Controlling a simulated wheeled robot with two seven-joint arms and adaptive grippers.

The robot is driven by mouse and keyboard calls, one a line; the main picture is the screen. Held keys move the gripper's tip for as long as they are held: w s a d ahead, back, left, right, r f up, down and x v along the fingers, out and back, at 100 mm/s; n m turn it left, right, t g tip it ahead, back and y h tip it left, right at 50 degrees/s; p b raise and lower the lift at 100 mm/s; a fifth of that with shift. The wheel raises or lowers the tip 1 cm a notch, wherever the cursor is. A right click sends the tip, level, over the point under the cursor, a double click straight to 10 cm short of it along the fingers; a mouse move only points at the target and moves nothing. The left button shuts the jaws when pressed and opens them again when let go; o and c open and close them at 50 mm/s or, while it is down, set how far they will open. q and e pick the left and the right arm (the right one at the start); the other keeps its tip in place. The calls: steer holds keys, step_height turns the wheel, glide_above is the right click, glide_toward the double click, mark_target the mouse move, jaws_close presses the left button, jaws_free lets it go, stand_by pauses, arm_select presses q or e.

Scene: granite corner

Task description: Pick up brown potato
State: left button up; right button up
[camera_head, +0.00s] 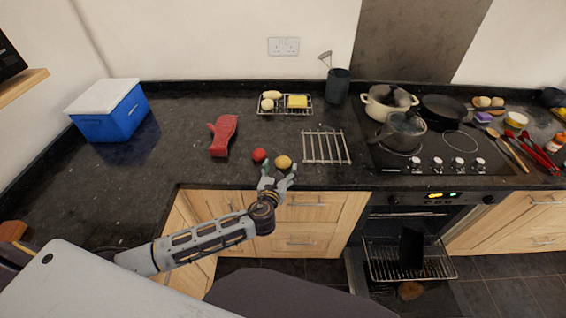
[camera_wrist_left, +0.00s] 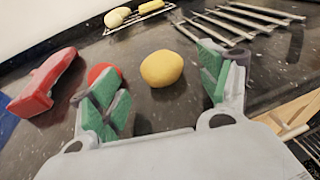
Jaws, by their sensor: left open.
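The potato (camera_head: 283,162), a yellow-brown rounded lump, lies on the dark granite worktop near its front edge. In the left wrist view the potato (camera_wrist_left: 161,68) is in the middle, ahead of my palm and between the lines of the two green-padded fingers. My left gripper (camera_head: 279,174) is open and empty at the counter's front edge, just in front of the potato. I cannot tell whether the fingertips reach alongside it. My right gripper is not in view.
A red round item (camera_head: 259,155) lies just left of the potato, close to the left finger. Behind is a wire tray (camera_head: 284,111) with food.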

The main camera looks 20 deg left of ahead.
mark_target(282, 164)
arm_select(q)
steer(key=shift+f+x, duration=0.1)
steer(key=shift+x, duration=0.85)
steer(key=shift+f+x, duration=0.15)
steer(key=shift+x, duration=0.85)
steer(key=shift+c, duration=0.3)
steer(key=shift+s, duration=0.1)
steer(key=c, duration=1.1)
steer(key=shift+o, duration=0.2)
steer(key=shift+r, duration=0.1)
steer(key=shift+r+p, duration=0.4)
steer(key=shift+r, duration=4.55)
